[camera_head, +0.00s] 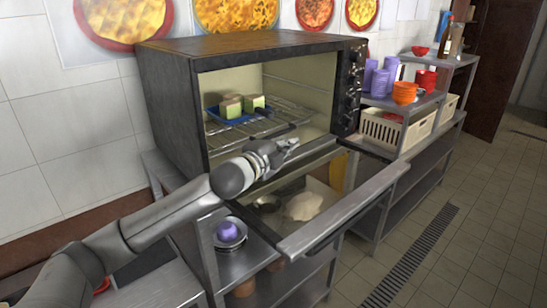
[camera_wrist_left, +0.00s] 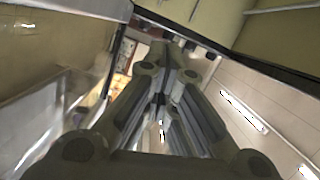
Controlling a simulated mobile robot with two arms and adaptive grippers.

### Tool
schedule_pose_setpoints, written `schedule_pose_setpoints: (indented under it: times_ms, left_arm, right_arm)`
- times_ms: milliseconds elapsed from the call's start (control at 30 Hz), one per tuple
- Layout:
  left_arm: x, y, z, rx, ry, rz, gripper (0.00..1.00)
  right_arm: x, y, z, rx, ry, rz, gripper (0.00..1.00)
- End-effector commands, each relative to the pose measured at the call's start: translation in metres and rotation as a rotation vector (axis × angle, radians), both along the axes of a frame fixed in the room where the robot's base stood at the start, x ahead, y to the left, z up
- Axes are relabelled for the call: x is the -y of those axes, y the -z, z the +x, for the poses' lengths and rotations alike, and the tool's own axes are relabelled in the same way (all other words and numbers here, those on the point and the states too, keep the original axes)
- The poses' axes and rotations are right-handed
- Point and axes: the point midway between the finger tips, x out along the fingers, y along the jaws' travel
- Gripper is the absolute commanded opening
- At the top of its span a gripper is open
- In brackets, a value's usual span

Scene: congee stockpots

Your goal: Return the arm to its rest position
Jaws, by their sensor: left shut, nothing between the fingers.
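My left arm (camera_head: 165,215) reaches in from the left in the head view. Its left gripper (camera_head: 289,146) is in front of the open oven (camera_head: 168,95), above the lowered door and near the opening's lower edge. The left gripper also fills the middle of the left wrist view (camera_wrist_left: 165,75), with its fingers together and nothing between them. I cannot tell from the head view whether it touches the oven. My right gripper is not in view.
The lowered oven door (camera_head: 345,207) juts out to the front. Inside, a blue dish (camera_head: 213,115) with pale green-topped pieces sits on a wire rack (camera_head: 285,112). A shelf with cups (camera_head: 379,83) and a cream basket (camera_head: 380,131) stands right. The tiled floor at right is clear.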

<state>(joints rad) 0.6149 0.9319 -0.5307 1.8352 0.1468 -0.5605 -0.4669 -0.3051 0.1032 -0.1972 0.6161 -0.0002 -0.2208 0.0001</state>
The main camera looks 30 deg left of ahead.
Motion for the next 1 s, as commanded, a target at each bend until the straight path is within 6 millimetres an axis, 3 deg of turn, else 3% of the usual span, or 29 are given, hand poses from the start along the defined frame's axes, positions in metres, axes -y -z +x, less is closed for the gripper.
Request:
schedule_pose_setpoints:
  times_ms: [300, 500, 700, 867, 1000]
  left_arm:
    - [-0.004, 0.002, -0.047, -0.001, 0.002, 0.004, 0.0]
    - [-0.006, -0.001, -0.065, 0.0, 0.0, 0.001, 0.0]
    - [-0.006, -0.003, -0.069, -0.001, 0.001, 0.001, 0.0]
    - [-0.006, -0.014, -0.069, 0.0, 0.001, 0.001, 0.0]
    - [-0.006, -0.041, -0.069, 0.0, 0.001, 0.001, 0.0]
  right_arm:
    - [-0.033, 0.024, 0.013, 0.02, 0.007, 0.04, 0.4]
    - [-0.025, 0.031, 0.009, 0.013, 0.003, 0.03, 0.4]
    - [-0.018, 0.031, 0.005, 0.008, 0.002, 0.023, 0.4]
    - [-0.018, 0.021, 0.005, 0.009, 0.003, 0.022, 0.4]
    - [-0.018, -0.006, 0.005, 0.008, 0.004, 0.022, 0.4]
